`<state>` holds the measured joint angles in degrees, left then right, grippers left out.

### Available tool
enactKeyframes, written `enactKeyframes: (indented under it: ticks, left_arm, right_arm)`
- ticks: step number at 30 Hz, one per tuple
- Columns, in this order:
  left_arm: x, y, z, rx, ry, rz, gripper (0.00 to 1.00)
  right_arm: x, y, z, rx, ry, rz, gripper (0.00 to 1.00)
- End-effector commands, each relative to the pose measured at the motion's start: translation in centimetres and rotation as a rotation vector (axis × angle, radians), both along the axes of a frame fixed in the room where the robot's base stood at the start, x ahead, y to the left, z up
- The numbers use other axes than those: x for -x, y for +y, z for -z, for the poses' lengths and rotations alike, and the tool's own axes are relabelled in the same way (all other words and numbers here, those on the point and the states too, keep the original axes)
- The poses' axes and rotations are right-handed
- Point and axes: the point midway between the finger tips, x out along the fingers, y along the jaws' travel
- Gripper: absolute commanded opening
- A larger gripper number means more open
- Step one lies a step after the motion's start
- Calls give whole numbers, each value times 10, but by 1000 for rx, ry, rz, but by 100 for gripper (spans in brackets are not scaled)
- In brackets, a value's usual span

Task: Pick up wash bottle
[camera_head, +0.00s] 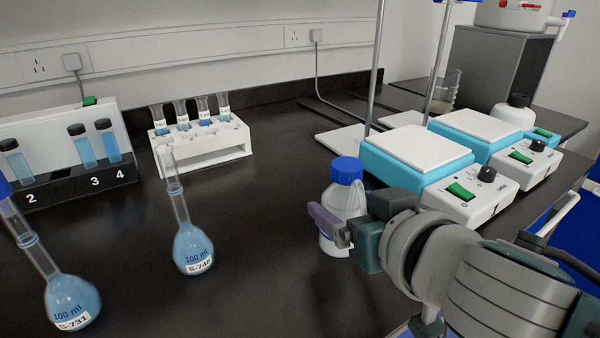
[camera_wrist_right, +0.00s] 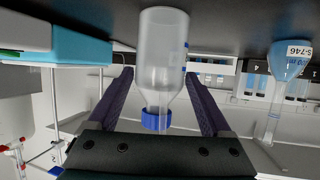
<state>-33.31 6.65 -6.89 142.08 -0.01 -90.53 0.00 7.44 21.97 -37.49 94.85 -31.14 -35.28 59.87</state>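A clear bottle with a blue cap (camera_head: 345,197), the likeliest wash bottle though no spout shows, stands upright on the dark bench. My right gripper (camera_head: 332,226) is at this bottle, low on its front side in the head view. In the right wrist view, which looks upside down, the bottle (camera_wrist_right: 161,55) sits between the two purple fingers of the right gripper (camera_wrist_right: 160,80). A gap shows on each side, so the fingers are open around it and not closed on it. My left gripper is in neither view.
Two blue hotplate stirrers (camera_head: 415,158) (camera_head: 480,135) stand right behind the bottle. A volumetric flask (camera_head: 192,248) stands to its left, another (camera_head: 70,298) at the lower left. A white tube rack (camera_head: 203,150) is farther back. Bare bench lies between flask and bottle.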

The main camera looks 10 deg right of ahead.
Motion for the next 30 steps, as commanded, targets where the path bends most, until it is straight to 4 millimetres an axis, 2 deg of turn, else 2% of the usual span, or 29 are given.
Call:
enactKeyframes:
  ticks: [2,10,17,22,26,30]
  left_arm:
    - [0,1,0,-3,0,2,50]
    - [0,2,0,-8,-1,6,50]
    - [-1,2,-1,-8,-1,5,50]
    - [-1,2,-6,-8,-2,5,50]
    - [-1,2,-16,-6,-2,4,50]
    - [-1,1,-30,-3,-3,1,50]
  right_arm:
    - [0,0,0,0,0,0,73]
    - [0,0,0,0,0,0,43]
    - [0,0,-1,0,-2,0,42]
    - [0,0,-12,0,-3,1,42]
    - [0,0,-33,-1,-5,0,42]
    - [-1,0,-69,-1,-7,-1,42]
